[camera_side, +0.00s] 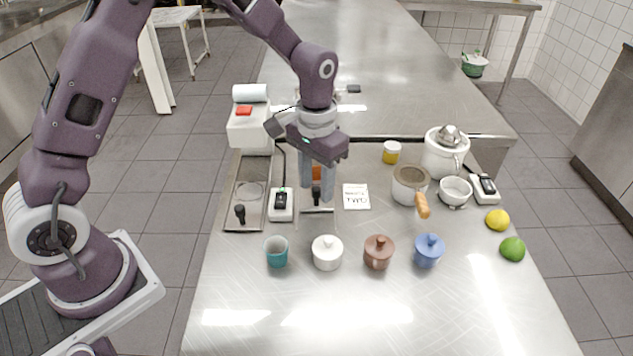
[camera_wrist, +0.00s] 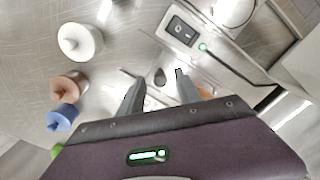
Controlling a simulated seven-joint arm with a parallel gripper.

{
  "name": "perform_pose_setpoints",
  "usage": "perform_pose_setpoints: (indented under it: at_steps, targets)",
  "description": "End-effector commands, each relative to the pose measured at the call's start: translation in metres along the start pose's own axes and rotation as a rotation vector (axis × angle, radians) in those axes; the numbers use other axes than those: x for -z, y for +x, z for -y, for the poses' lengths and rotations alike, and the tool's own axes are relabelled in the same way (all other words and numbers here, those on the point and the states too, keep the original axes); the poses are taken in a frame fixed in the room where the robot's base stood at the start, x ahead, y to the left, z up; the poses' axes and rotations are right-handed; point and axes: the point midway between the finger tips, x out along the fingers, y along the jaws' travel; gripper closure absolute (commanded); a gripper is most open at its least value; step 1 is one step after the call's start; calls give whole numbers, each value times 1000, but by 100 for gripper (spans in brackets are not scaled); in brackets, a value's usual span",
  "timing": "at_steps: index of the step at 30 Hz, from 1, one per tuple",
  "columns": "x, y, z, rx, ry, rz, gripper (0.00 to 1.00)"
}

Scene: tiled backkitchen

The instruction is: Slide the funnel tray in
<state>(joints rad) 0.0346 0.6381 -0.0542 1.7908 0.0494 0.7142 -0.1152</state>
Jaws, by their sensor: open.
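My gripper (camera_side: 317,199) points down over the metal table, with its two fingers apart. In the wrist view, a dark knob (camera_wrist: 160,77) lies between the fingertips (camera_wrist: 160,82); I cannot tell if either finger touches it. In the side view, the knob (camera_side: 316,192) stands on a thin metal piece (camera_side: 318,210), mostly hidden by the fingers. Something orange (camera_side: 316,173) shows behind it. Left of this is a shallow metal tray (camera_side: 230,226) with a round ring and its own black knob (camera_side: 240,210). I cannot tell which piece is the funnel tray.
A switch box (camera_side: 281,204) stands close left of my gripper, with a white machine (camera_side: 248,130) behind. A card (camera_side: 356,196) and a handled pot (camera_side: 409,185) are to the right. A teal cup (camera_side: 277,252) and lidded white (camera_side: 327,253), brown (camera_side: 378,252) and blue (camera_side: 428,250) pots stand in front.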

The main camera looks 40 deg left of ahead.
Motion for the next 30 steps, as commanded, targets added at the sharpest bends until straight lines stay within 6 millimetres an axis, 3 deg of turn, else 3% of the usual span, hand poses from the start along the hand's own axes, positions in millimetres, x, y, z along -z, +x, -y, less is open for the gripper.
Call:
perform_pose_setpoints:
  at_steps: [11, 22, 23, 30]
  targets:
    - [1, -65, 0, -1, 0, -5, 60]
    - [0, -69, -2, 10, 54, 4, 60]
    - [-1, -68, -4, 25, 128, 12, 60]
    - [-3, -60, -29, 246, 1220, 207, 60]
